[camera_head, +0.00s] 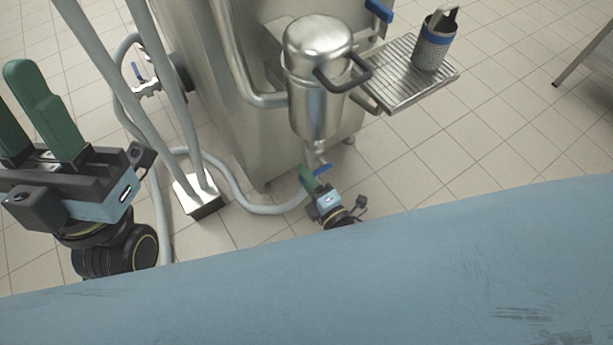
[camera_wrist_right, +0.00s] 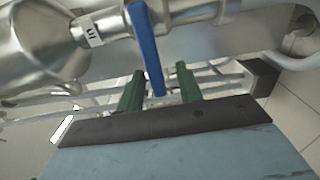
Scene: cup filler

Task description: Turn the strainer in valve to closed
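The strainer in valve has a blue lever (camera_head: 323,168) and sits at the pipe below the metal strainer canister (camera_head: 317,105). In the right wrist view the blue lever (camera_wrist_right: 147,50) hangs down from a steel pipe fitting, its lower end between my right gripper's green fingers. My right gripper (camera_head: 307,176) is just below the valve; in the wrist view its fingers (camera_wrist_right: 160,80) stand apart, with visible gaps on both sides of the lever. My left gripper (camera_head: 14,92) is open and empty at the far left, away from the valve.
A strainer basket with a blue band (camera_head: 431,50) stands on a slatted metal tray (camera_head: 400,88) at the right. Another blue-handled valve (camera_head: 147,88) is on the hose line. Tiled floor is free at right.

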